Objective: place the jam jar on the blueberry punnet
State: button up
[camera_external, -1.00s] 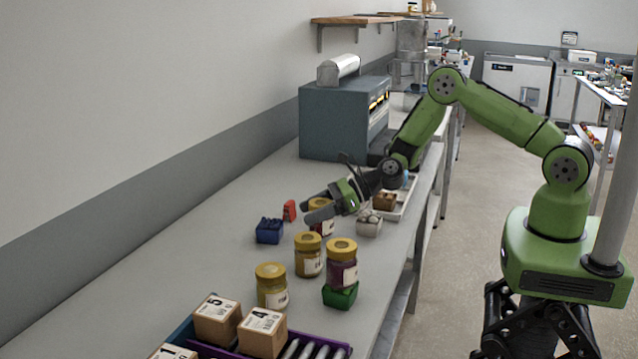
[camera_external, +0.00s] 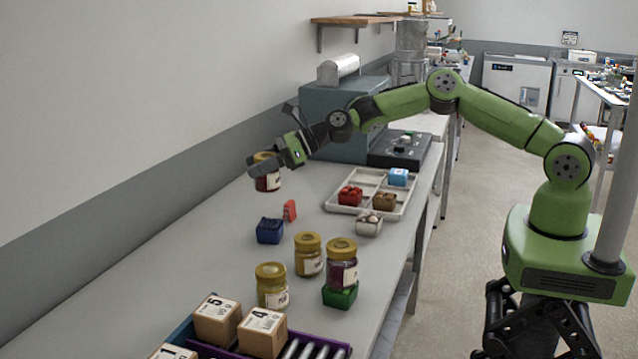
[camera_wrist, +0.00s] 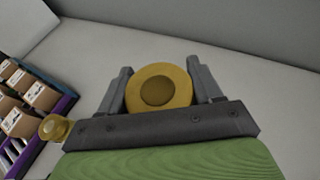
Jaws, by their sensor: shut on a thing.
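My gripper (camera_external: 263,167) is shut on the jam jar (camera_external: 268,184), a glass jar with a yellow lid and dark red contents. The jar is upright and appears held above the bench near the wall. In the wrist view the lid (camera_wrist: 160,88) sits between the two fingers. The blueberry punnet (camera_external: 270,232), a small blue box with dark berries, stands on the bench below the gripper in the external view, apart from the jar. The punnet does not show in the wrist view.
A small red object (camera_external: 290,210) stands right beside the punnet. Two yellow-lidded jars (camera_external: 308,255) (camera_external: 271,286) stand nearer the camera, and a third jar (camera_external: 342,265) rests on a green punnet (camera_external: 341,296). A white divided tray (camera_external: 338,205) and a pale punnet (camera_external: 369,226) lie to the right.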

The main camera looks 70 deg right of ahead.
notch_tip(320, 180, down, 9)
jog(key=shift+r, duration=0.2)
jog(key=shift+f, duration=0.1)
jog(key=o, duration=1.3)
jog(key=shift+f, duration=0.1)
jog(key=shift+o, duration=0.2)
